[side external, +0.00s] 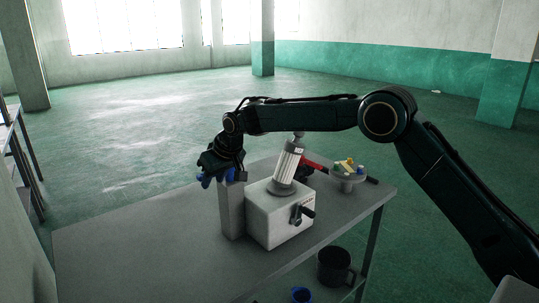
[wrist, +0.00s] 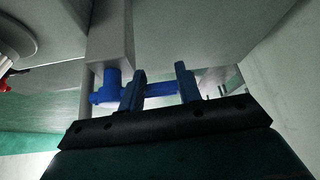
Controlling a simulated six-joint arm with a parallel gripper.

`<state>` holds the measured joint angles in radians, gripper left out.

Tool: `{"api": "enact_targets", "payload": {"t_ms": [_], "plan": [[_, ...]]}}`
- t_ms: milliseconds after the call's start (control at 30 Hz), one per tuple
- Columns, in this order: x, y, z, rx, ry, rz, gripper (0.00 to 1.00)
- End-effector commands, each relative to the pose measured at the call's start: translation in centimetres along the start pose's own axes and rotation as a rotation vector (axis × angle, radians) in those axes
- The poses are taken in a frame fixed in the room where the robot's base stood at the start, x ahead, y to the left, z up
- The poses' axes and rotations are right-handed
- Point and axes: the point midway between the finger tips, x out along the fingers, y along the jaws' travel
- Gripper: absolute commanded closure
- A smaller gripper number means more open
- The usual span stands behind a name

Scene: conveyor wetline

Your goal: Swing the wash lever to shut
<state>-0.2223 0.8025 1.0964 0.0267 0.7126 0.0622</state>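A blue lever (wrist: 160,89) is fixed on a grey upright post (wrist: 111,35), which also stands on the table in the side external view (side external: 231,210). In the wrist view the lever's round hub (wrist: 109,88) is by the post, and its bar runs sideways to the right. My gripper (wrist: 160,80) has its two blue fingers apart, with the bar crossing the gap between them. I cannot tell whether either finger touches it. In the side external view my gripper (side external: 218,172) is at the top of the post and hides most of the lever.
A white box (side external: 270,222) with a black handle (side external: 303,213) and a ribbed white cylinder (side external: 287,164) stands right of the post. A round stand (side external: 348,184) holds small coloured pieces. A dark mug (side external: 333,266) is below the tabletop. The table's left part (side external: 130,250) is clear.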

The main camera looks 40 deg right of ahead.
Motion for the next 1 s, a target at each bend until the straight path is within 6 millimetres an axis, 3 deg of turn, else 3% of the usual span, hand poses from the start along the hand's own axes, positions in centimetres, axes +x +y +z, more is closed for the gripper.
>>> {"api": "enact_targets", "payload": {"t_ms": [33,267,1000], "plan": [[-0.7,0.8,-1.1,0.013,0.033,0.010,0.57],[-1.3,0.8,-1.1,0.013,0.034,0.010,0.57],[-6.1,0.3,-0.6,0.006,0.019,0.004,0.57]]}}
